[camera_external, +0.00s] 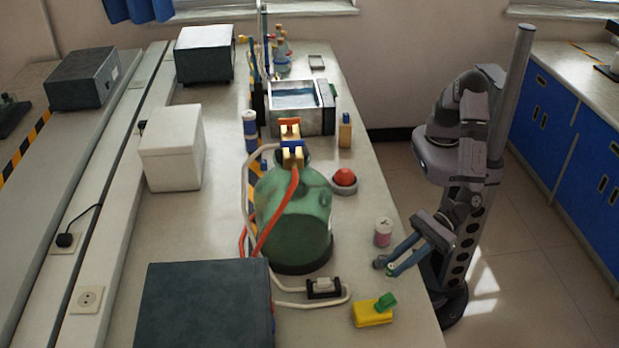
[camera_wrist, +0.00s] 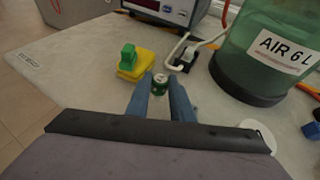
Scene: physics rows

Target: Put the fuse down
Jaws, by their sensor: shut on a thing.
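My gripper (camera_external: 386,267) is at the right front edge of the bench, its two blue-grey fingers pointing left. It is shut on the fuse, a small green cylinder with a pale metallic end. The fuse (camera_wrist: 159,83) shows between the fingertips (camera_wrist: 160,94) in the wrist view. In the external view only a bit of green shows at the fingertips. The fuse is over the bench top; I cannot tell whether it touches the surface.
A yellow block with a green knob (camera_external: 373,311) lies just in front of the gripper. A pink-labelled jar (camera_external: 383,232) stands behind it.

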